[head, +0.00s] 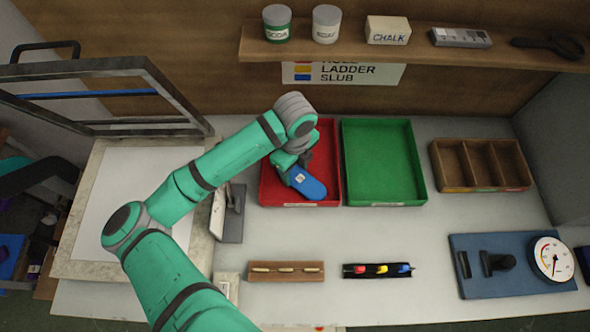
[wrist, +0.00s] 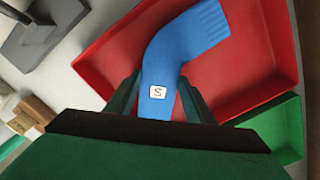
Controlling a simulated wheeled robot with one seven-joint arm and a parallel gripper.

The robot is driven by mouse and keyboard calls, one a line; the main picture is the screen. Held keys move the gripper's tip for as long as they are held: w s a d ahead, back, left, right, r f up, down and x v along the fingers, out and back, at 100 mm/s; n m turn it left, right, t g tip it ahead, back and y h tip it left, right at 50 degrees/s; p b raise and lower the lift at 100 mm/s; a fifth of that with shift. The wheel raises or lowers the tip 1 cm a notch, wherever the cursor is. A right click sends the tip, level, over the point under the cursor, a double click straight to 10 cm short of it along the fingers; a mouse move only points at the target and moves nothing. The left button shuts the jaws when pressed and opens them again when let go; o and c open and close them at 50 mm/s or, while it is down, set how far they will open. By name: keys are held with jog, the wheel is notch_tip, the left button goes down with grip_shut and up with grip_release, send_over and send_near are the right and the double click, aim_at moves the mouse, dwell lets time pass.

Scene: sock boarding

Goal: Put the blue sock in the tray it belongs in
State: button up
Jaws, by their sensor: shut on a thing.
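The blue sock (head: 309,185) is over the front part of the red tray in the head view. In the wrist view the blue sock (wrist: 178,50) lies between the two fingers, with a small white label marked "S" on it. My gripper (wrist: 158,95) is shut on the sock, and the sock's ribbed end points away from it over the tray. The red tray (head: 329,135) also shows in the wrist view (wrist: 110,62). The green tray (head: 383,160) stands just right of it and looks empty. I cannot tell whether the sock touches the red tray's floor.
A wooden compartment box (head: 482,188) stands to the right. A grey stand (head: 230,222) is left of the red tray. In front are a wooden block (head: 286,279) and a black holder with coloured pieces (head: 377,271). A blue board with a gauge (head: 510,285) is front right.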

aim_at(295, 174)
jog(key=shift+f, duration=0.4)
jog(key=o, duration=1.1)
jog(key=shift+r, duration=0.1)
notch_tip(295, 174, up, 12)
